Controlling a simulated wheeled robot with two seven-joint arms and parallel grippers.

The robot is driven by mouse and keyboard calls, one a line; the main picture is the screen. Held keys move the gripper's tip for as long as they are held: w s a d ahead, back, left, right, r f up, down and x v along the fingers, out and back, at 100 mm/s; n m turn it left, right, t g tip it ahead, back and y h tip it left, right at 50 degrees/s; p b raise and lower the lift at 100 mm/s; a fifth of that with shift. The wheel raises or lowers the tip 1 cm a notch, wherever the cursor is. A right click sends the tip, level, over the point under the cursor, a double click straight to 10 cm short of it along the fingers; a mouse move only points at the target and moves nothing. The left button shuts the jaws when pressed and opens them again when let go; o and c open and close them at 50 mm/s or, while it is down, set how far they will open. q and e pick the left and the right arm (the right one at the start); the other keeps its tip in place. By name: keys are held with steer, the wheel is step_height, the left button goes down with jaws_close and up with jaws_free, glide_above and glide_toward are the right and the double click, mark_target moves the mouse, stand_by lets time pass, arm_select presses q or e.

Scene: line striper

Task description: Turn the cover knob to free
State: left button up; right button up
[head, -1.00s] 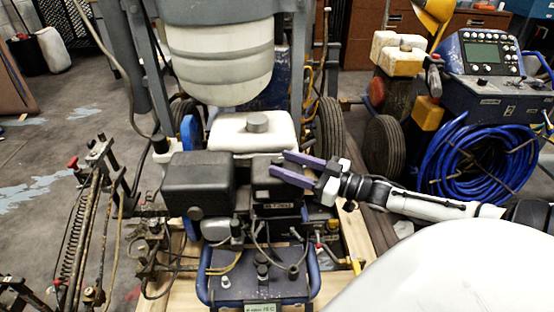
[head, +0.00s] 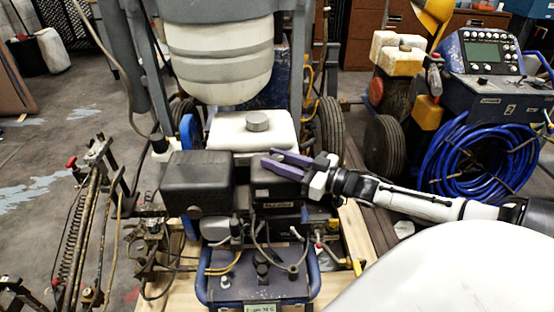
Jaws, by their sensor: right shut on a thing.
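The line striper's engine carries a black boxy cover (head: 275,188) on its right side, beside a larger black box (head: 198,183). My right gripper (head: 272,162), with purple fingers, reaches in from the right, its fingertips at the top of the black cover. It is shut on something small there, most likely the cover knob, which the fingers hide. I cannot tell how far the knob is turned. My left gripper is not in the view.
A large white container (head: 218,60) hangs above. Coiled blue hose (head: 480,160) and a control unit (head: 490,55) are at right. A rusty spring mechanism (head: 85,225) is at left.

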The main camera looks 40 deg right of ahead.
steer(key=shift+r+m+h+p, duration=0.4)
steer(key=shift+m+h+p, duration=0.15)
steer(key=shift+p, duration=0.65)
steer(key=m+h+p, duration=0.1)
steer(key=h+p, duration=0.1)
steer(key=p, duration=0.1)
steer(key=shift+f+t+h, duration=0.15)
steer(key=shift+t+h, duration=0.2)
steer(key=shift+t, duration=0.05)
steer(key=shift+f+m+h, duration=0.15)
steer(key=shift+m+h, duration=0.15)
steer(key=shift+m, duration=0.05)
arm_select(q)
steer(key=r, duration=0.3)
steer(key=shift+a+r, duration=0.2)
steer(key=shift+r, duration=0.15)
arm_select(e)
steer(key=shift+f, duration=0.1)
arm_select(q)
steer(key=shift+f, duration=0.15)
arm_select(e)
steer(key=o, duration=1.1)
